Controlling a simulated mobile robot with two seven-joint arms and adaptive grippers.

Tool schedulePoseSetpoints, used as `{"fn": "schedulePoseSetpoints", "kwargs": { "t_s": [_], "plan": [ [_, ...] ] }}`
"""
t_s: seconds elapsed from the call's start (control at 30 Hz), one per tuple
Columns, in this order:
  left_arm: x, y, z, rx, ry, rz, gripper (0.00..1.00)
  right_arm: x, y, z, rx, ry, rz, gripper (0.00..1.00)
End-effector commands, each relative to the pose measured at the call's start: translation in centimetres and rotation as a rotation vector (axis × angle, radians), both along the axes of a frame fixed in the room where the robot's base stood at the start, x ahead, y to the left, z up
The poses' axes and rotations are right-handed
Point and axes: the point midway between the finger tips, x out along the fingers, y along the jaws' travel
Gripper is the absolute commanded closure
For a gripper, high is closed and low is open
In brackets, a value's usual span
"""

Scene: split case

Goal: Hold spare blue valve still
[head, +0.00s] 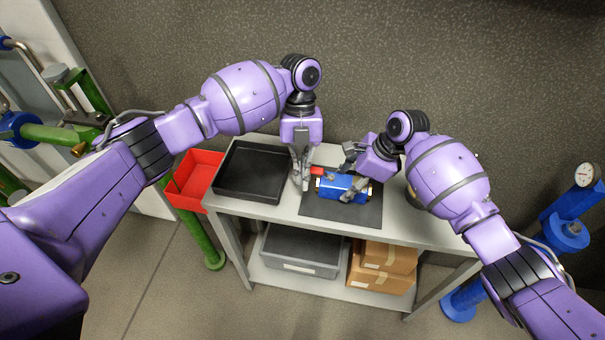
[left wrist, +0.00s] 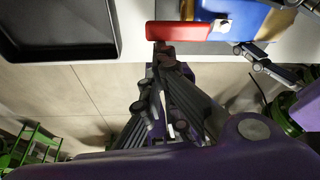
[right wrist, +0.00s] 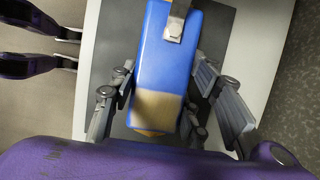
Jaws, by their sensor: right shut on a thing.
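The spare blue valve (head: 343,188) lies on a dark mat on the table. It has a blue body, a tan band (right wrist: 158,106) in the right wrist view, and a red handle (head: 317,171). The handle also shows in the left wrist view (left wrist: 195,31). My right gripper (right wrist: 168,88) is shut on the valve's body, one finger on each side. My left gripper (head: 300,183) points down beside the red handle, its fingers close together with nothing seen between them. In the left wrist view its fingertips (left wrist: 164,52) overlap the handle's near edge; I cannot tell whether they touch it.
A black tray (head: 218,190) stands on the table left of the mat (head: 368,213). A red bin (head: 185,200) hangs at the table's left end. A grey crate (head: 275,262) and cardboard boxes (head: 383,278) sit on the lower shelf. Green pipes stand left, blue pipes right.

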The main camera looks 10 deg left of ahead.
Motion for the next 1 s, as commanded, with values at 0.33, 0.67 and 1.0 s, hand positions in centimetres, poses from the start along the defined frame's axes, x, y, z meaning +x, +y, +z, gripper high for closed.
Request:
{"fn": "schedulePoseSetpoints", "kwargs": {
  "t_s": [0.33,0.67,1.0],
  "plan": [
    [0.0,0.0,-0.3,0.000,0.002,0.001,1.00,-0.7,-0.2,-1.0,-0.010,0.018,0.002,0.90],
    [1.1,-0.1,2.7,-0.001,-0.002,0.001,1.00,-0.6,-0.2,-1.0,-0.010,0.018,0.002,0.90],
    [2.8,0.0,8.2,0.000,0.002,0.001,1.00,-0.6,-0.2,-1.0,-0.009,0.018,0.002,0.90]
  ]
}}
